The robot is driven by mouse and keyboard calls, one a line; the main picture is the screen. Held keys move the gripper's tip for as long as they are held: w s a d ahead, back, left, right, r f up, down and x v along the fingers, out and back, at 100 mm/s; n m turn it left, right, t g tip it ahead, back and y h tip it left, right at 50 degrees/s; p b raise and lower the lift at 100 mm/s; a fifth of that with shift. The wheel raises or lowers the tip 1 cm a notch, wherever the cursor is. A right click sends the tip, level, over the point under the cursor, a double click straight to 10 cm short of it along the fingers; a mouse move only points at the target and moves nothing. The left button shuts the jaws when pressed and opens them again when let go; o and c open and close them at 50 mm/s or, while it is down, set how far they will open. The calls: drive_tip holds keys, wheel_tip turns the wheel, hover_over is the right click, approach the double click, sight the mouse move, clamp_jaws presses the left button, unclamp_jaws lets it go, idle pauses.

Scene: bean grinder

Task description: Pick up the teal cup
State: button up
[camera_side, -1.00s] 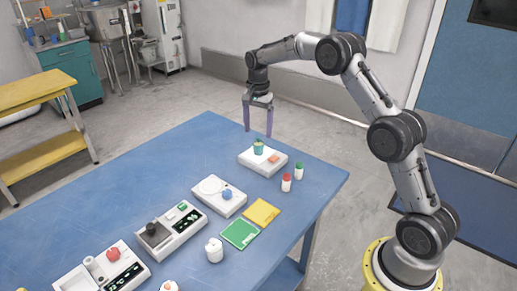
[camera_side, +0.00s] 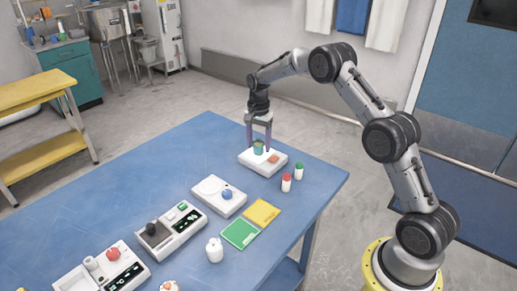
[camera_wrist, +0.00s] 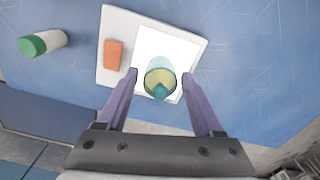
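The teal cup (camera_side: 258,147) stands upright on a white device (camera_side: 270,168) that has an orange block or button (camera_side: 274,159), near the far right part of the blue table. In the wrist view the cup (camera_wrist: 160,79) looks translucent with yellowish contents and a teal pointed part at its near side. My gripper (camera_side: 259,148) is lowered over the cup. Its purple fingers (camera_wrist: 161,73) are spread wide on either side of the cup, with gaps visible on both sides in the wrist view. The gripper is open and holds nothing.
A red-capped bottle (camera_side: 286,182) and a green-capped bottle (camera_side: 299,171) stand right of the device. A white device with a blue knob (camera_side: 227,195), a green pad (camera_side: 240,233) and a yellow pad (camera_side: 262,212) lie nearer. The table's far left area is clear.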

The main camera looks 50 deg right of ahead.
clamp_jaws()
drive_tip(key=shift+r, duration=0.1)
